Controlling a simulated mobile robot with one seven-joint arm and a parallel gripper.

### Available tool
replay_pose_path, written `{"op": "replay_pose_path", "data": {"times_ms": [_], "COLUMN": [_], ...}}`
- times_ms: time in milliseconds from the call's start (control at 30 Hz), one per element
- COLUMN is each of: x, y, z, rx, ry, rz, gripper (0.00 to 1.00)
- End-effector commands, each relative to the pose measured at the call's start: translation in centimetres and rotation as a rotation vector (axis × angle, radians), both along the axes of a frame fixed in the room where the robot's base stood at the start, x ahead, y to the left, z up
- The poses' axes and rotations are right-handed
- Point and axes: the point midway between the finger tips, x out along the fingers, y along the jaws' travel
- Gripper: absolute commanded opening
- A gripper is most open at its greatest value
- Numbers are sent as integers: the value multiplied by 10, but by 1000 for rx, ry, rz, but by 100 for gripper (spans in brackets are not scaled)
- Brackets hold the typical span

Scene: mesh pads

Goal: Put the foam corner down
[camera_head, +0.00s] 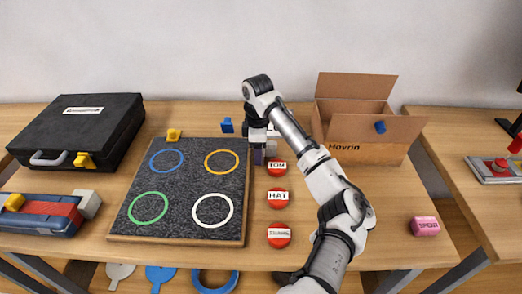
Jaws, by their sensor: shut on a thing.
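My gripper (259,149) points down just right of the dark mesh pad's (180,214) upper right edge, behind the red button marked TON. It is shut on a small piece, the foam corner, which is mostly hidden by the fingers; only a dark purplish bit (258,157) shows low between them. Its shape and whether it touches the table cannot be told. The pad carries blue (166,160), yellow (221,161), green (148,208) and white (213,210) rings, all empty.
Red buttons (278,197) line the pad's right side. A yellow piece (173,135) and a blue piece (227,126) stand behind the pad. A black case (75,122) and toolbox (45,214) are left; an open carton (365,151) and pink block (425,226) are right.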

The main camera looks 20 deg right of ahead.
Motion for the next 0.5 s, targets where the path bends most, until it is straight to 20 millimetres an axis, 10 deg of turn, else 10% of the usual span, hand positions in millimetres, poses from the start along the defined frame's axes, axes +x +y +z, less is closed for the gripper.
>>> {"op": "replay_pose_path", "data": {"times_ms": [267, 500], "x": [1, 1], "y": [0, -1], "z": [25, 89], "rx": [-1, -6], "ry": [-4, -4], "rz": [1, 0], "gripper": [29, 29]}}
